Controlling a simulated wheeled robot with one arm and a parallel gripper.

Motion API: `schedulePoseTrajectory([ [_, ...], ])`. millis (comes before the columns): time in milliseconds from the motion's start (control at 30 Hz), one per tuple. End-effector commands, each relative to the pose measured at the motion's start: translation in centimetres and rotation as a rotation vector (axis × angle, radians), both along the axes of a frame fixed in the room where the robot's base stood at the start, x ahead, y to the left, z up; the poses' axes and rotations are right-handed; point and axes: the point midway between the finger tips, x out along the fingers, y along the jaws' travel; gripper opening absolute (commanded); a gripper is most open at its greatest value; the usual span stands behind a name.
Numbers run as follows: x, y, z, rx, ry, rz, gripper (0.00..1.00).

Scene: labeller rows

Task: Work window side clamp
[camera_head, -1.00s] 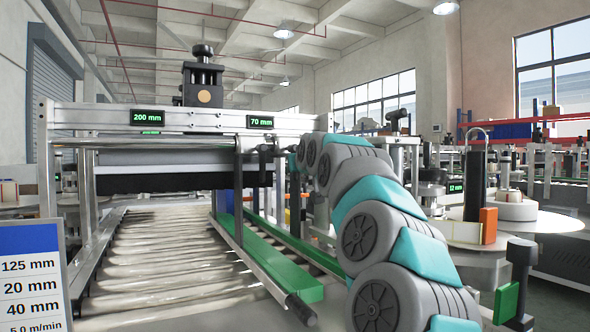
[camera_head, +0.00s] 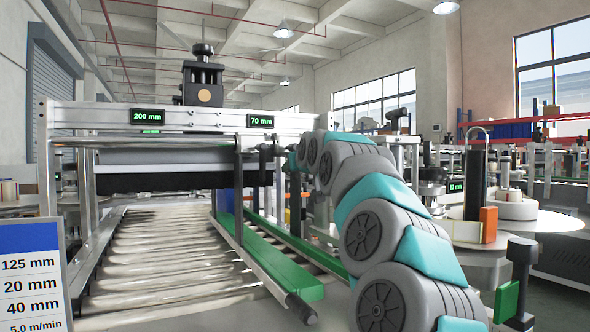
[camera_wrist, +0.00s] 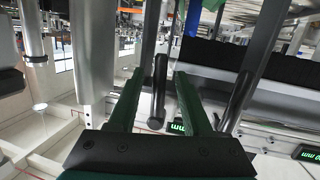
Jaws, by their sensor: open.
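My gripper (camera_wrist: 158,82) shows in the wrist view as two green fingers, open and spread apart. A dark rounded clamp handle (camera_wrist: 158,92) appears in the gap between the fingers; I see no contact and cannot tell its depth. A second dark bar (camera_wrist: 238,100) slants to the right of the right finger. In the head view, dark clamp parts (camera_head: 265,152) sit under the machine's crossbeam, just left of my arm's far end. My gripper's fingers cannot be made out there. I cannot tell for sure which part is the window side clamp.
A roller conveyor (camera_head: 165,265) with a green guide rail (camera_head: 275,262) runs beneath the crossbeam (camera_head: 190,121), whose displays read 200 mm and 70 mm. A sign (camera_head: 30,280) stands front left, listing 125, 20 and 40 mm. A round labelling table (camera_head: 545,222) is at right.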

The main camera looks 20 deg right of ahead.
Motion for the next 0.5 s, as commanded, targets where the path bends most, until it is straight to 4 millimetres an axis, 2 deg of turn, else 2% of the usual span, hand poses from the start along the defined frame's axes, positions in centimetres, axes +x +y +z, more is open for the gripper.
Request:
schedulePoseTrajectory([
  [500,-6.2,1.1,1.0,0.0,0.001,0.0,0.5],
])
